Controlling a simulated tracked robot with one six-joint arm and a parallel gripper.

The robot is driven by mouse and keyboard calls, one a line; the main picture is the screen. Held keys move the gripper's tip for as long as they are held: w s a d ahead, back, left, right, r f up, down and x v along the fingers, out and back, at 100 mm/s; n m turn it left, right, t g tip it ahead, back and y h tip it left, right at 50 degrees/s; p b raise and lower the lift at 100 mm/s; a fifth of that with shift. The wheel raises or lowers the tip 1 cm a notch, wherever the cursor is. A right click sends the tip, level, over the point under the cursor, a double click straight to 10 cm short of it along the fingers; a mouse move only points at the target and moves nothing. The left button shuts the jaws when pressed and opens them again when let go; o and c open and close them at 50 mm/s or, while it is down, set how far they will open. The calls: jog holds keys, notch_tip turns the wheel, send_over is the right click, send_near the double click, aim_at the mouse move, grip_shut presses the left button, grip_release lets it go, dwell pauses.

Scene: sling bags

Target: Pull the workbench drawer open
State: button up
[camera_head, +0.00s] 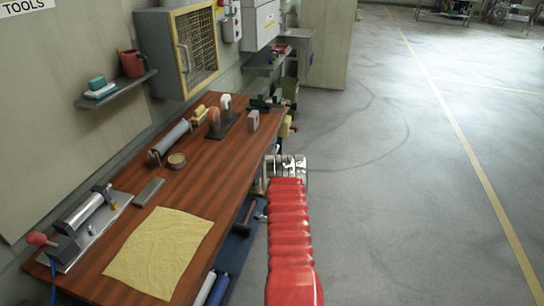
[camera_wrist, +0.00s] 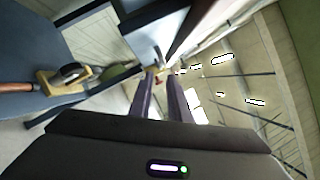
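The workbench (camera_head: 190,195) has a brown wooden top and runs along the wall in the head view. My gripper (camera_head: 286,160) is at the end of my red arm, just off the bench's right-hand edge. In the wrist view my gripper (camera_wrist: 162,77) shows two dark fingers with a narrow gap between them, and nothing is clearly held. A pale panel (camera_wrist: 143,38) with a dark edge lies just beyond the fingertips; I cannot tell whether it is the drawer front. No drawer handle can be made out, and my arm hides part of the bench's front side.
A hammer (camera_head: 249,212) shows on the blue lower shelf. A mesh-door cabinet (camera_head: 190,48) hangs on the wall. The floor (camera_head: 400,180) to the right is clear.

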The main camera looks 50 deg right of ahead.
jog(key=shift+s+d, duration=0.2)
jog(key=shift+d, duration=0.1)
jog(key=x, duration=1.3)
jog(key=shift+w+d, duration=0.2)
jog(key=shift+c, duration=0.4)
grip_shut()
